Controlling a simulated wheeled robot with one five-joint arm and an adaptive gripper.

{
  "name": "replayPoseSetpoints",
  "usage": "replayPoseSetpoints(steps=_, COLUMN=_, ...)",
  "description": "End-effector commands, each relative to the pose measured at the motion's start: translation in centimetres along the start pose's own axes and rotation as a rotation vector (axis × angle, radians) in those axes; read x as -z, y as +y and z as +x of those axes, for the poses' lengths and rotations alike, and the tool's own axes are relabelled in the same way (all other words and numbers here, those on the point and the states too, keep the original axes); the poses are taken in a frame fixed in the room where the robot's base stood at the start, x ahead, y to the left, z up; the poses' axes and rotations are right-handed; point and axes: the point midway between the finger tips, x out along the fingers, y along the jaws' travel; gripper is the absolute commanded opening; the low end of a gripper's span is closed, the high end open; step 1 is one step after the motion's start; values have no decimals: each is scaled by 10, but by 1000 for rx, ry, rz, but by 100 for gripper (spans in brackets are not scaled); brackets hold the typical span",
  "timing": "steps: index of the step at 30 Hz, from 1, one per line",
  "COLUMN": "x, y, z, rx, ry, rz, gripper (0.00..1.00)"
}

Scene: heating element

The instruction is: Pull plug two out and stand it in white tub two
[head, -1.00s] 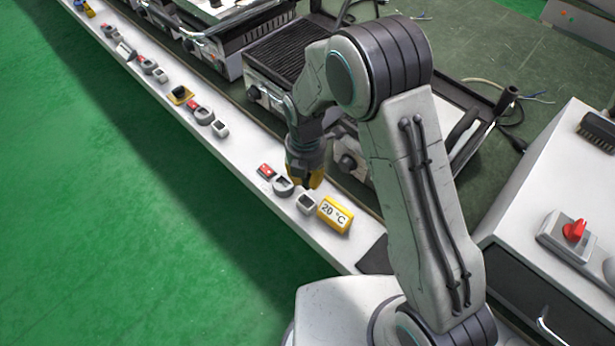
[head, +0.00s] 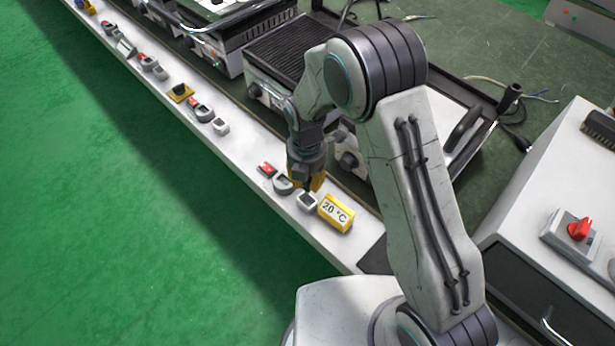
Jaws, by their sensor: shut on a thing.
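My gripper (head: 309,184), with yellow fingers, points down over the white ledge. It is shut on a small dark plug, mostly hidden between the fingers. Just below the fingertips is a small white square tub (head: 307,202) with a dark opening. The plug's lower end is at or just above the tub's back edge; I cannot tell whether it is inside. A grey rounded socket (head: 283,186) stands just left of the tub, and its opening looks empty. No number is readable on the plug or tub.
A red switch (head: 267,169) lies left of the socket. More switches, sockets and a second white tub (head: 221,126) line the ledge. A grill (head: 290,55) stands behind.

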Motion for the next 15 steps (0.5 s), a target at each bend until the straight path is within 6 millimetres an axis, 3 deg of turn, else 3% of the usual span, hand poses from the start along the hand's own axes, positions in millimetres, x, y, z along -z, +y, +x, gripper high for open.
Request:
replayPoseSetpoints(steps=6, x=0, y=0, z=19, rx=1, ry=0, rz=0, gripper=0)
replayPoseSetpoints(steps=15, x=0, y=1, z=33, rx=0, ry=0, rz=0, gripper=0)
